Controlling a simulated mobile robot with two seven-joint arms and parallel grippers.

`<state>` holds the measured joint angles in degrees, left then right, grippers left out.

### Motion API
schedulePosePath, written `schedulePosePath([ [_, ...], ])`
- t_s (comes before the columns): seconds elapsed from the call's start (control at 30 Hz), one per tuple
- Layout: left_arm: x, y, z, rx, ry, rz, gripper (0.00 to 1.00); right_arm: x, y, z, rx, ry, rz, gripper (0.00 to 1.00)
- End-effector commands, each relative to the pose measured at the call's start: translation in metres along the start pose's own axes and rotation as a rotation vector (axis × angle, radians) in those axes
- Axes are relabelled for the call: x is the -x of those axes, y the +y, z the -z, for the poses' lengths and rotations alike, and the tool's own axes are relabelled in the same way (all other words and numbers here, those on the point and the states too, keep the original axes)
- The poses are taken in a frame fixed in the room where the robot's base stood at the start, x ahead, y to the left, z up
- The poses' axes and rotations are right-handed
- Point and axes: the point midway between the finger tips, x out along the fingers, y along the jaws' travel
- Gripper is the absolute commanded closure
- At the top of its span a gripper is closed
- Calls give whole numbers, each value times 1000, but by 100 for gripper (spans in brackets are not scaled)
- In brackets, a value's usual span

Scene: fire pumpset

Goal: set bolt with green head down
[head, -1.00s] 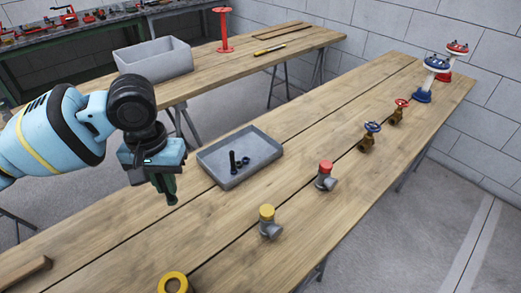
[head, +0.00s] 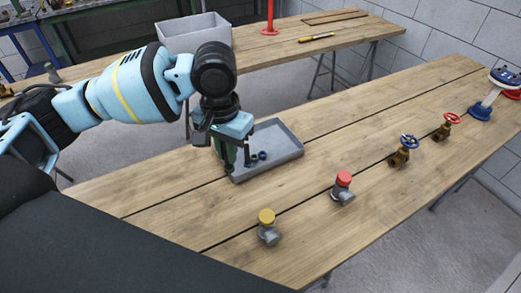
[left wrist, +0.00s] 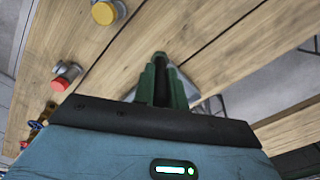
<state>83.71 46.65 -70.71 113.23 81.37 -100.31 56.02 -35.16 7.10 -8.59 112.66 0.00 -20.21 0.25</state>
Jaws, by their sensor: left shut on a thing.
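My left gripper (head: 232,160) is at the left end of the grey tray (head: 283,157), fingers pointing down over or beside its rim. It is shut on the bolt. Its green fingers (left wrist: 161,85) hide most of the bolt, and a small dark end (left wrist: 160,56) shows at the fingertips in the left wrist view. I cannot make out a green head apart from the green fingers. Small dark pieces (head: 262,155) lie in the tray near the gripper. My right gripper is not in view.
A yellow-capped fitting (head: 267,228), a red-capped fitting (head: 342,187) and brass valves with blue (head: 403,150) and red (head: 446,126) wheels stand along the near table (head: 180,225). A grey bin (head: 194,33) stands on the back table. The table left of the tray is clear.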

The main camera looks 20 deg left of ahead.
Motion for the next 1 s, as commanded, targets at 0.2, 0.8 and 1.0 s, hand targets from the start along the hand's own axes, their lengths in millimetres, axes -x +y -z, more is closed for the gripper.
schedulePosePath([
  [0.2, -17, -2, -4, -315, -2, -5, 100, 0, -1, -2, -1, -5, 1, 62],
  [0.8, -61, -10, -19, -1242, 3, -9, 100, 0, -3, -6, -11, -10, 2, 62],
  [1.0, -76, -12, -25, -1551, 5, -8, 100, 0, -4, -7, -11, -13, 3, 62],
])
